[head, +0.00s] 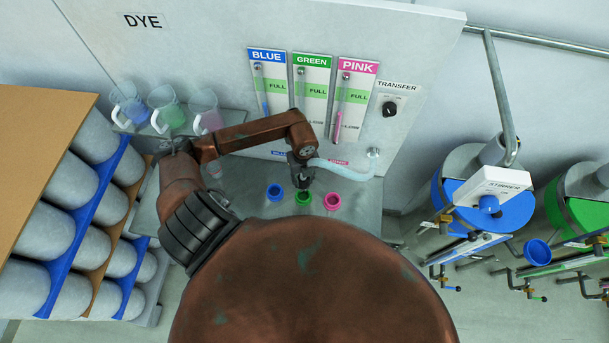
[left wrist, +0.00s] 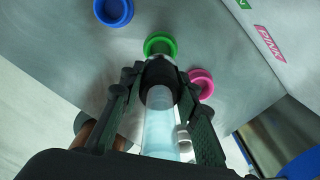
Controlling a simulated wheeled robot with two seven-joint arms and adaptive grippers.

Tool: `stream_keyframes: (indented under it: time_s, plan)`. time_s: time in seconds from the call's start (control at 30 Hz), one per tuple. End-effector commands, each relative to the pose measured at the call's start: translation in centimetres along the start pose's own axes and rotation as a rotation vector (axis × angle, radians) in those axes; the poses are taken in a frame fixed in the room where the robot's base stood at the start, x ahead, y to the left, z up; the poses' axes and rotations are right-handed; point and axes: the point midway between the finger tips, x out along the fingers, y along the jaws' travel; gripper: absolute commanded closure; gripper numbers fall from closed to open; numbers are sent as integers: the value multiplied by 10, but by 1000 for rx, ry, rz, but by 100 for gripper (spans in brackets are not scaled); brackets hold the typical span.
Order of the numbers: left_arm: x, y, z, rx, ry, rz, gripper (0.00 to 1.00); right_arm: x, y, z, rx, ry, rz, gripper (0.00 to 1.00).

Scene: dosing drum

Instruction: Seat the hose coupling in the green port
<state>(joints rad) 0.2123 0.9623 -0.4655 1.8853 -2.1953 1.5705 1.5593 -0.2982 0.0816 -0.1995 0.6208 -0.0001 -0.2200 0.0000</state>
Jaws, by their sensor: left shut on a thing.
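The hose coupling (left wrist: 160,96), a dark collar with a pale tip, sits between the fingers of my left gripper (left wrist: 161,101) in the left wrist view. In the head view my left gripper (head: 302,176) points down and is shut on it, mostly hiding it. The translucent hose (head: 342,170) runs from there to a wall fitting (head: 374,153). The green port (head: 303,198), a round ring, lies just in front of the gripper; in the left wrist view the green port (left wrist: 160,45) meets the coupling's tip. I cannot tell whether the tip is inside it. My right gripper is out of view.
The blue port (head: 275,192) and the pink port (head: 332,201) flank the green one closely on the grey bench (head: 362,218). Behind stand the level gauges (head: 312,85) and the transfer knob (head: 390,108). Jugs (head: 168,112) stand on a shelf at left; drums (head: 495,205) stand right.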

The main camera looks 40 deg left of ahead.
Motion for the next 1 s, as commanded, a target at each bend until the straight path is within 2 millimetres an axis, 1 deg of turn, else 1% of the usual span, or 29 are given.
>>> stream_keyframes:
  time_s: [0.17,0.6,0.73,1.0]
  plan:
    - [9,-1,0,2,0,-1,100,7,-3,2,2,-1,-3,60]
    - [43,0,0,1,0,0,100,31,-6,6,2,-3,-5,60]
    - [47,1,0,1,-1,0,100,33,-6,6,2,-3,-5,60]
    - [46,0,0,1,-1,-1,100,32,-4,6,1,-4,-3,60]
